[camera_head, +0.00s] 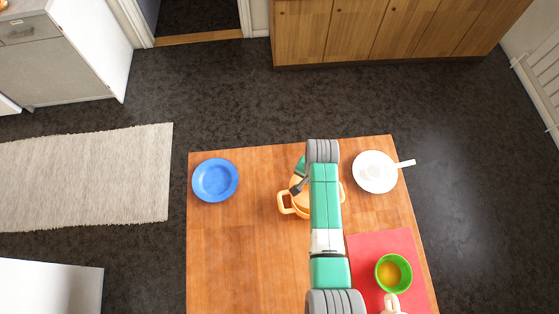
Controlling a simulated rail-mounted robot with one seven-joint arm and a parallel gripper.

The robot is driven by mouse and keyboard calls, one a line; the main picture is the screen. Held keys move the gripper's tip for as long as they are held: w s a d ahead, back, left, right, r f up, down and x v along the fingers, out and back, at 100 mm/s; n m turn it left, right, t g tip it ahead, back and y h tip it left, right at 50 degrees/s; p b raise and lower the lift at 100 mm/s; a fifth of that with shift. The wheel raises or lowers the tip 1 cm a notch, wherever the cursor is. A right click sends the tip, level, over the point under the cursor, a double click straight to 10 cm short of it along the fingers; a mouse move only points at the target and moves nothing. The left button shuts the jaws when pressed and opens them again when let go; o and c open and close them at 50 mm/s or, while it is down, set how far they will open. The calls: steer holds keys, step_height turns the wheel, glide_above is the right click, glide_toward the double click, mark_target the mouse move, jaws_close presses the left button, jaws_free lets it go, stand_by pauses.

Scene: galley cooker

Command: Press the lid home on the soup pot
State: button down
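The soup pot (299,208) is orange-yellow and stands on the wooden table. One handle sticks out at its left, and part of another shows at its right. My green and grey arm passes over the pot and hides much of it. My gripper (296,190) shows as a small dark part over the pot's upper left. I cannot tell whether its fingers are open or shut, or whether it touches the pot. I cannot make out the lid apart from the pot, nor how it sits.
A blue plate (215,180) is on the table's left. A white plate (375,186) with a white utensil (405,163) is at the right. The table's left front (235,255) is clear.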

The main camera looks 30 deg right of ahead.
steer(key=shift+s+d+f+m, duration=0.15)
steer(key=shift+s+d+m, duration=0.15)
steer(key=shift+s+d, duration=0.15)
step_height(320, 180, down, 5)
steer(key=b, duration=0.5)
steer(key=shift+f, duration=0.1)
steer(key=shift+f+b, duration=0.45)
steer(key=shift+f, duration=0.2)
steer(key=shift+a+r+p, duration=0.1)
steer(key=shift+p, duration=0.3)
steer(key=shift+f, duration=0.2)
stand_by(1.3)
steer(key=c, duration=0.7)
jaws_free()
steer(key=shift+o, duration=0.2)
